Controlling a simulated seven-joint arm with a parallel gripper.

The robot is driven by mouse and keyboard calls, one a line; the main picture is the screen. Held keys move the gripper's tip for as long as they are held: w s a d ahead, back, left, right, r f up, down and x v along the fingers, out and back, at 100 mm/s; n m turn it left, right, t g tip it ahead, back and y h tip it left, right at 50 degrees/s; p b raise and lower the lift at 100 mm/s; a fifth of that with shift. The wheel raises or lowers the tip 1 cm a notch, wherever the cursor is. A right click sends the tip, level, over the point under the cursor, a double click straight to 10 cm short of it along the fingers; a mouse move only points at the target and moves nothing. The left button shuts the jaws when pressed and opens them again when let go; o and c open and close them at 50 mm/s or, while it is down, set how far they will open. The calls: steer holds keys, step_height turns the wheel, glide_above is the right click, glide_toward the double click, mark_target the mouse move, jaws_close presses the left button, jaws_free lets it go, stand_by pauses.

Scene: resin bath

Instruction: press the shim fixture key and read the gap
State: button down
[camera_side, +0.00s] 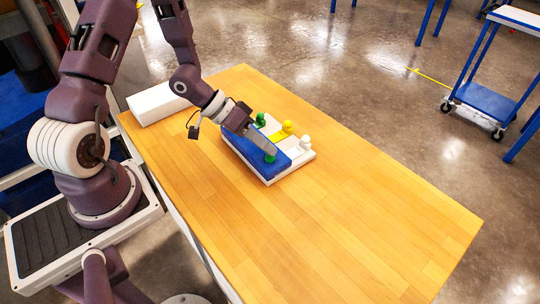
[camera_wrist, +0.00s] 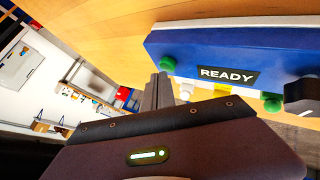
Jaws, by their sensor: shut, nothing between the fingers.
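The shim fixture is a low block with a blue panel (camera_side: 237,144) and a white base, on the wooden table in the side view. In the wrist view its blue face (camera_wrist: 230,45) carries a dark label reading READY (camera_wrist: 227,76). Colored knobs stand on it: a near green one (camera_side: 270,158), a far green one (camera_side: 261,119), a yellow one (camera_side: 287,127) and a white one (camera_side: 305,142). My gripper (camera_side: 272,151) is shut and empty, tilted down over the panel. Its tip is close to the near green knob; contact cannot be told. Its fingers also show in the wrist view (camera_wrist: 158,88).
A white box (camera_side: 157,103) lies at the table's back left edge. The wooden table (camera_side: 350,225) is clear in front and to the right. A blue-framed cart (camera_side: 490,100) stands on the floor well beyond the table.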

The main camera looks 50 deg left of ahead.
mark_target(266, 156)
steer(key=shift+f, duration=0.5)
stand_by(0.4)
steer(key=shift+r, duration=0.9)
steer(key=shift+r, duration=0.1)
steer(key=shift+r, duration=2.45)
